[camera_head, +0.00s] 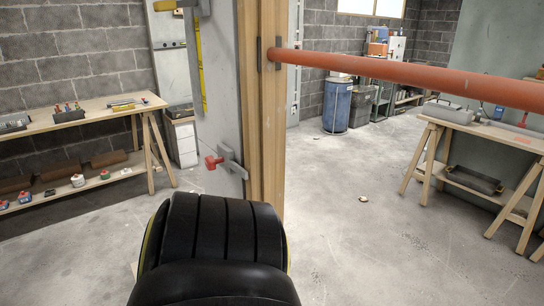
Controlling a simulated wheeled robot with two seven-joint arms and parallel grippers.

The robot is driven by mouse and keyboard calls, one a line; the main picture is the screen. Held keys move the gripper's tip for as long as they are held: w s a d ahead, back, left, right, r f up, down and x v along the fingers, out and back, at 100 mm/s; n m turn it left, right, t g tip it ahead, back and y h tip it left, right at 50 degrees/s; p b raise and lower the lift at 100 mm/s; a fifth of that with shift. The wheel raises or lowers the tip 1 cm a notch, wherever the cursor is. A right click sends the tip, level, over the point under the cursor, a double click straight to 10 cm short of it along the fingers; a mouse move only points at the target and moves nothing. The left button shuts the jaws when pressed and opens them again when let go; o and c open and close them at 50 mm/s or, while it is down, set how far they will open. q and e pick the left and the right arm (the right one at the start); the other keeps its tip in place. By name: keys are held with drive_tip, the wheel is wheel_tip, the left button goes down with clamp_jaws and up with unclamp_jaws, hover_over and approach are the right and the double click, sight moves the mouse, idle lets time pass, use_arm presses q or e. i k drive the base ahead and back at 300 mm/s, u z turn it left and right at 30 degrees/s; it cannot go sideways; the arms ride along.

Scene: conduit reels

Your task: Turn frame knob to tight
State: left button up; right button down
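A small red knob (211,161) sticks out from a grey metal fitting (232,162) on the side of a pale upright panel, just left of a wooden post (266,110). The knob looks like the frame knob, but I cannot read any marking or tell how tight it is. Nothing touches it. Neither of my grippers is in view.
A red-orange pipe (420,79) runs from the post to the right edge. A large black ribbed shape (212,235) fills the bottom middle, below the knob. Wooden benches stand left (75,122) and right (490,130). The floor (345,240) between is mostly clear.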

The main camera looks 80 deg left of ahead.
sight(211, 163)
drive_tip(key=u, duration=2.35)
drive_tip(key=k, duration=0.2)
drive_tip(key=u, duration=0.55)
